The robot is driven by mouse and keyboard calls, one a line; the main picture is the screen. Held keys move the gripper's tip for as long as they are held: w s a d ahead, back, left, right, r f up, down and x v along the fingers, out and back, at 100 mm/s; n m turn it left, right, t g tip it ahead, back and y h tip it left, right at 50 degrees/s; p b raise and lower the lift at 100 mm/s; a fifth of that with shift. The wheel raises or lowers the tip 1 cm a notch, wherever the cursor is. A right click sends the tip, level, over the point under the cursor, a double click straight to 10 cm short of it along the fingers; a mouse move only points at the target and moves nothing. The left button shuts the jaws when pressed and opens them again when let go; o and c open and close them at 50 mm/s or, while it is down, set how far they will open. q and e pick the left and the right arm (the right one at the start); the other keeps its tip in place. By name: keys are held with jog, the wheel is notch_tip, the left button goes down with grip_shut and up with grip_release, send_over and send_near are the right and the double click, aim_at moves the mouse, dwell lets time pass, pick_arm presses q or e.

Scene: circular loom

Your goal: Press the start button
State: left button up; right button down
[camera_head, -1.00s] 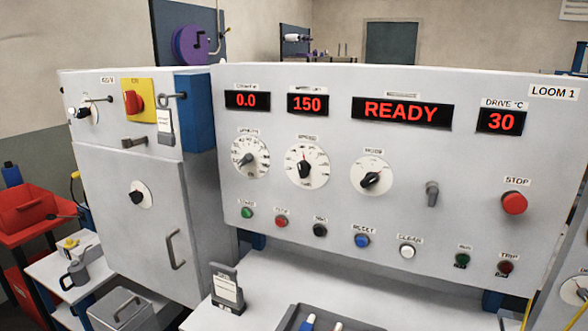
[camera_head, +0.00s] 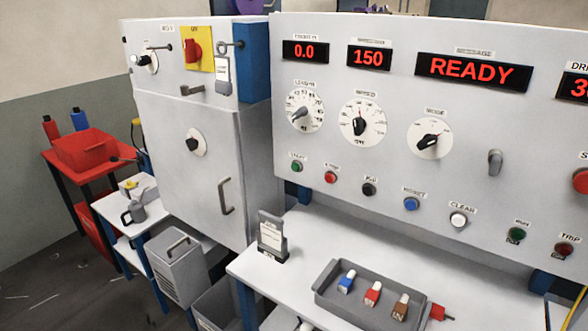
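The green start button (camera_head: 297,166) is at the lower left of the grey control panel (camera_head: 385,200), under the left dial. Its small label above is blurred but seems to read START. A red button (camera_head: 331,177) sits just to its right, then a black one (camera_head: 369,189), a blue one (camera_head: 411,204) labelled RESET and a white one (camera_head: 458,219) labelled CLEAR. Neither of my grippers shows in the view.
A white bench (camera_head: 285,282) below the panel carries a grey tray (camera_head: 330,300) with several coloured plug-like parts and a small card stand (camera_head: 271,237). A grey cabinet (camera_head: 180,125) stands left of the panel. A red bin (camera_head: 85,150) is at the far left.

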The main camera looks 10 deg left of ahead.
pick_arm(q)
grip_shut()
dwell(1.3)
